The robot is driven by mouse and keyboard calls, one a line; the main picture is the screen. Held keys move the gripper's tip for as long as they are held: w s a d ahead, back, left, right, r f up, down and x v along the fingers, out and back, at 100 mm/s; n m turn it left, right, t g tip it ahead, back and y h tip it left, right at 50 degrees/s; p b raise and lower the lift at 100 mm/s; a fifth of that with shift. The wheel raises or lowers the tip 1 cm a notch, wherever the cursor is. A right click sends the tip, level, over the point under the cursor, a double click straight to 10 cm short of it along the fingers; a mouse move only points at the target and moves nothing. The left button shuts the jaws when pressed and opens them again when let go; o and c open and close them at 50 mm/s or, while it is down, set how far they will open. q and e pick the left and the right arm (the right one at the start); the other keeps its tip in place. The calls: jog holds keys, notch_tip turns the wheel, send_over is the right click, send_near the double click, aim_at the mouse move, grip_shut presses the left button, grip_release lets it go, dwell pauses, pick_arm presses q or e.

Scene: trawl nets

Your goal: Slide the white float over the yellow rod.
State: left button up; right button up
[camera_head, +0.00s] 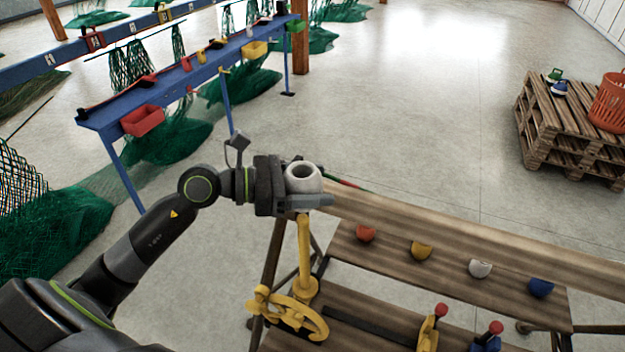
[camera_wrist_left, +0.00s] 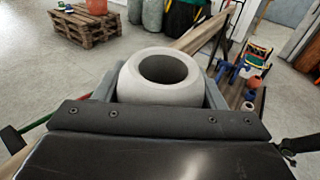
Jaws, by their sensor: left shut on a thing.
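My left gripper (camera_head: 308,192) is shut on the white float (camera_head: 303,177), a thick ring whose hole faces up. In the left wrist view the float (camera_wrist_left: 160,92) sits between the two grey fingers, its open hole in plain sight. The yellow rod (camera_head: 304,250) stands upright on a yellow base with a wheel-like part, directly below the gripper in the head view. The gripper's finger hides the rod's top, so I cannot tell whether it meets the float. The rod does not show in the wrist view. My right gripper is not in view.
The wooden bench (camera_head: 470,235) holds red, yellow, white and blue rounded pieces on its shelf. Levers with red knobs (camera_head: 441,310) stand at the front. A blue rack (camera_head: 200,70) with green nets is at left. A pallet stack (camera_head: 570,125) with an orange basket is at right.

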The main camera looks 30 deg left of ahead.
aim_at(299, 216)
pick_arm(q)
jog(key=shift+f+b, duration=3.75)
jog(key=shift+f, duration=0.55)
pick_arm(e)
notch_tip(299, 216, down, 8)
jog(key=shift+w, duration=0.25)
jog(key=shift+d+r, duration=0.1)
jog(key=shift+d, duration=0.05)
pick_arm(q)
jog(key=o, duration=1.1)
jog(key=shift+c, duration=0.2)
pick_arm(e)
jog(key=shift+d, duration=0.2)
pick_arm(q)
jog(key=shift+a, duration=0.15)
